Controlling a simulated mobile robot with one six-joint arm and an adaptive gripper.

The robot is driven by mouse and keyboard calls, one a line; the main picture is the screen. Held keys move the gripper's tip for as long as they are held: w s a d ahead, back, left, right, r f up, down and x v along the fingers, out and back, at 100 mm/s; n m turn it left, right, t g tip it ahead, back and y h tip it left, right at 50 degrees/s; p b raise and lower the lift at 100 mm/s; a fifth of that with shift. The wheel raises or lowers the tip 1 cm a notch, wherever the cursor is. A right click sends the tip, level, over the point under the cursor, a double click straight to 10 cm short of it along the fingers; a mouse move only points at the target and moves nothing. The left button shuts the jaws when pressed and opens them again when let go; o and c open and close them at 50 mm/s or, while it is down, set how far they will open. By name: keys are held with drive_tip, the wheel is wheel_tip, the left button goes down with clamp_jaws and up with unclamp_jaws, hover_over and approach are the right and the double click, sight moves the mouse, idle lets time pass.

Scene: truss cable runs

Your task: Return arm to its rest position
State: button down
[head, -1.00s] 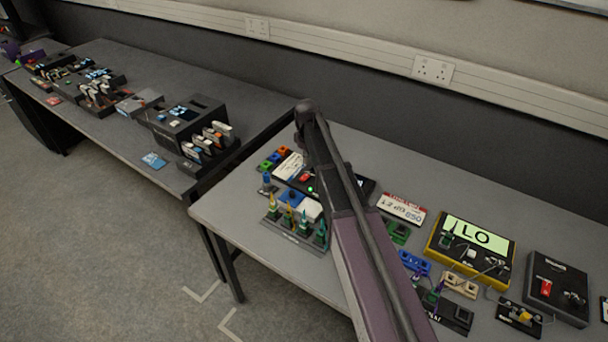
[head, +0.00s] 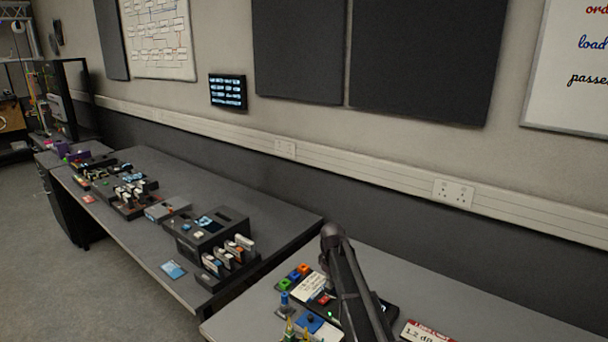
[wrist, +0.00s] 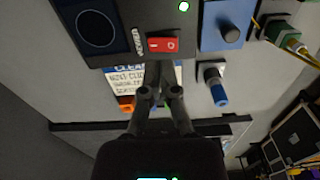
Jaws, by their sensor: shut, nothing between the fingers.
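My gripper (wrist: 160,88) shows in the wrist view with its two dark fingers together and nothing between them. Its tips are in front of a white label card (wrist: 128,88) and just below a red rocker switch (wrist: 163,45) on a black box; I cannot tell the gap to them. In the head view my arm stands over the near bench, and my gripper is not visible there.
The near bench (head: 480,325) carries a blue block (head: 309,321), a red-and-white card (head: 426,332) and other small parts. The left bench (head: 130,245) holds a dark box (head: 210,225) with several upright cards. A wall runs behind both benches.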

drive_tip(key=s+d+m, duration=0.4)
drive_tip(key=s, duration=0.8)
drive_tip(key=s+d+m, duration=0.3)
drive_tip(key=s+m, duration=0.2)
drive_tip(key=s, duration=0.8)
drive_tip(key=shift+d+m, duration=0.3)
drive_tip(key=shift+d, duration=0.05)
